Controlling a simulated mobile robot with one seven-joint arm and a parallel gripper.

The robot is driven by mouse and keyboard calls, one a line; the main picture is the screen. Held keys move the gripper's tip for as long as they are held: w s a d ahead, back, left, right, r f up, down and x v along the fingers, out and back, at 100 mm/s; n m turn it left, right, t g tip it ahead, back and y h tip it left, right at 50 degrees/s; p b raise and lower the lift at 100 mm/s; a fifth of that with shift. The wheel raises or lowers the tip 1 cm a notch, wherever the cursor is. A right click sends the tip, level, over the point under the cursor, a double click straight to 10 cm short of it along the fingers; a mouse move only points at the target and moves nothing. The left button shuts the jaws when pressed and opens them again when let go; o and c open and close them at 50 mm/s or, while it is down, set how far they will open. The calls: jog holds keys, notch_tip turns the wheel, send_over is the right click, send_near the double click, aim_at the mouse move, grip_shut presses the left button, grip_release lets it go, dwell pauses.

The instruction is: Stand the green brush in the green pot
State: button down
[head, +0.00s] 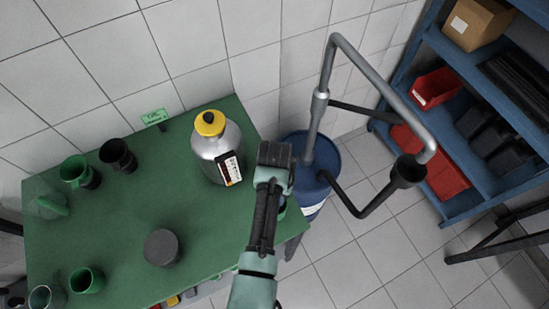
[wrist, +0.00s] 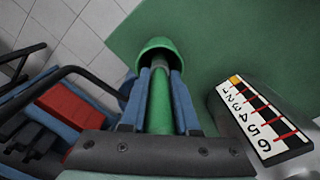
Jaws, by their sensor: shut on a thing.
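My gripper (head: 275,160) is above the right end of the green table. In the wrist view my gripper (wrist: 161,95) is shut on the green brush (wrist: 160,110), with its green handle between the two blue fingers. The far end of the handle meets a green, cup-shaped piece (wrist: 157,47); I cannot tell whether this is part of the brush or a pot around it. In the head view my gripper hides most of the brush. One green pot (head: 75,170) stands at the table's back left and another (head: 87,280) at the front left.
A black pot (head: 118,155) and dark cylinder (head: 162,247) are on the table (head: 120,215). A blue drum (head: 325,160) with pipes is right.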

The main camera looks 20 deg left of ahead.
jog(key=c, duration=0.6)
grip_release()
notch_tip(320, 180, up, 13)
jog(key=shift+b, duration=0.35)
dwell(0.7)
